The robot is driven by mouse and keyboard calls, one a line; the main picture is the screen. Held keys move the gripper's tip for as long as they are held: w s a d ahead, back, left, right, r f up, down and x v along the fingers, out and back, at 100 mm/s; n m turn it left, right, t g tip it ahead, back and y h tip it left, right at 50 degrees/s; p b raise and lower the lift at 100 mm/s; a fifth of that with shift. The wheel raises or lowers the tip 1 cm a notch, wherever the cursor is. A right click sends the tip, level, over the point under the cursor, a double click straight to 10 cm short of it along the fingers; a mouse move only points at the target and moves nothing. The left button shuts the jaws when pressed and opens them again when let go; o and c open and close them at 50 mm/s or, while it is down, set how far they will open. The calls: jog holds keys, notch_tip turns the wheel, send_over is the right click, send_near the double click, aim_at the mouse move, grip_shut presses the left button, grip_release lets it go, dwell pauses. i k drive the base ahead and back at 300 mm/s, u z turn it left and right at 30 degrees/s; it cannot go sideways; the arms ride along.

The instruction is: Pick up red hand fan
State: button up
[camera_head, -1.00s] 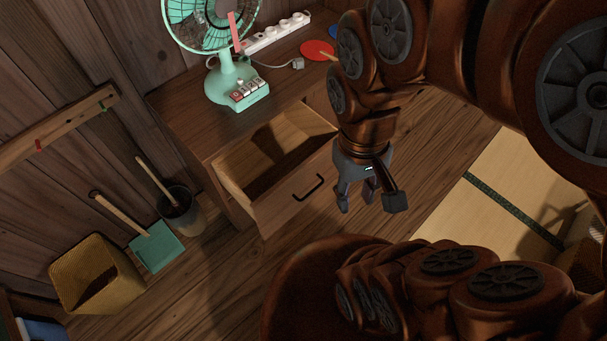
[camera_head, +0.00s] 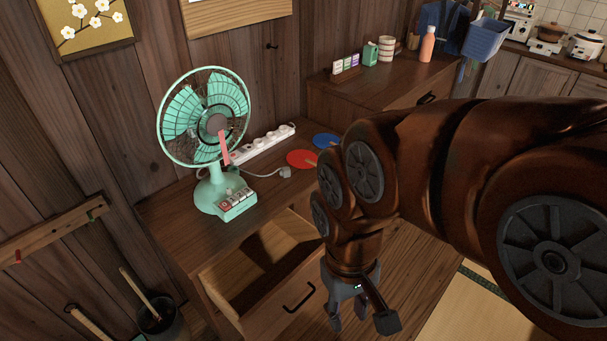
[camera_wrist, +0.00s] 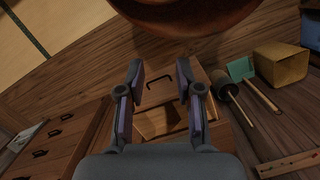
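The red hand fan (camera_head: 301,159) lies flat on the wooden cabinet top, right of the green electric fan. Its handle points right, and my arm stands close to that end. My gripper (camera_head: 348,329) hangs in front of the cabinet, lower than the red fan and apart from it. In the wrist view my gripper (camera_wrist: 160,78) has its two fingers spread with nothing between them. The red fan is not in the wrist view.
A blue hand fan (camera_head: 326,140) lies just behind the red one. A white power strip (camera_head: 262,144) and the green electric fan (camera_head: 212,125) stand to the left. An open drawer (camera_head: 285,309) juts out below. A higher cabinet (camera_head: 385,88) stands behind.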

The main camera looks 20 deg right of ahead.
aim_at(302, 159)
jog(key=z, duration=0.55)
jog(key=k, duration=1.25)
jog(key=z, duration=0.75)
jog(key=i, duration=0.7)
jog(key=u, duration=0.75)
jog(key=i, duration=1.05)
jog(key=u, duration=0.9)
